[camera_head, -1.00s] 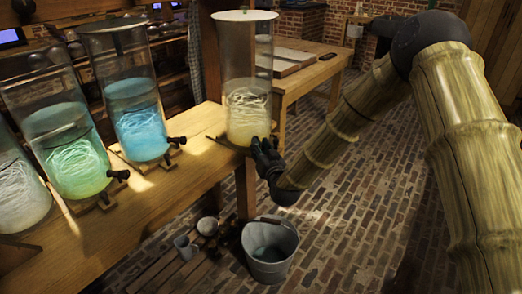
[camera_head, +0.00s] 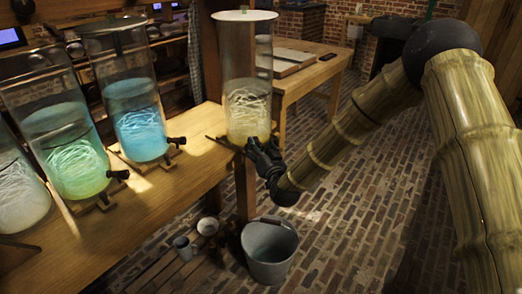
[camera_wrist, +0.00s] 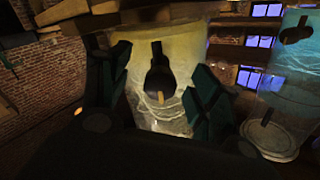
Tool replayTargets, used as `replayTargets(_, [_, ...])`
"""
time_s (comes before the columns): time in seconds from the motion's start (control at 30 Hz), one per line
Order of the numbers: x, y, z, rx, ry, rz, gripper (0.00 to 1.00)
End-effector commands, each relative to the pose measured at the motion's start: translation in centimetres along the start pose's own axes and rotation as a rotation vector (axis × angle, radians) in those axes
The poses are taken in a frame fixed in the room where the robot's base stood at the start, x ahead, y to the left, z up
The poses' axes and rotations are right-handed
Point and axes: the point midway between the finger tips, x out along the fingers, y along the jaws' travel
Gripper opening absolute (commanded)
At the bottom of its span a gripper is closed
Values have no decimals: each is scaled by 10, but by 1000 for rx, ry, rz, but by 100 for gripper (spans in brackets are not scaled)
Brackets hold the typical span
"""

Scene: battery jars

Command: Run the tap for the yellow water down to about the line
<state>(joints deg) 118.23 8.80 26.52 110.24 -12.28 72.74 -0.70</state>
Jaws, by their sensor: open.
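The tall glass jar of pale yellow water (camera_head: 247,105) stands at the right end of the wooden bench under a white lid. The water fills roughly its lower half; I cannot make out a line on the glass. My gripper (camera_head: 262,152) is at the jar's lower front and hides its tap in the head view. In the wrist view the dark tap (camera_wrist: 160,78) shows in front of the yellow jar (camera_wrist: 180,50), between the two spread fingers of my gripper (camera_wrist: 157,95). I cannot tell whether a finger touches the tap. No stream of water is visible.
Jars of blue (camera_head: 138,120), green (camera_head: 72,150) and whitish water (camera_head: 18,190) stand along the bench (camera_head: 150,205) to the left, some with taps facing forward. A metal bucket (camera_head: 268,262) stands on the brick floor below my gripper. The floor to the right is open.

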Motion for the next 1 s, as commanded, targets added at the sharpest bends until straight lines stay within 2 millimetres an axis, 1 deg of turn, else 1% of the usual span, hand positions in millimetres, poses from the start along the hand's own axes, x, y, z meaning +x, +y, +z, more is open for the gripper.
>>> replayTargets(0.5, [-44,0,0,0,-1,0,62])
replayTargets(0.63, [-48,0,0,0,0,0,62])
replayTargets(0.9, [-49,0,0,0,-1,1,62])
replayTargets(0.97, [-51,2,4,-1,-10,3,62])
replayTargets(1.0, [-53,4,10,-2,-24,7,62])
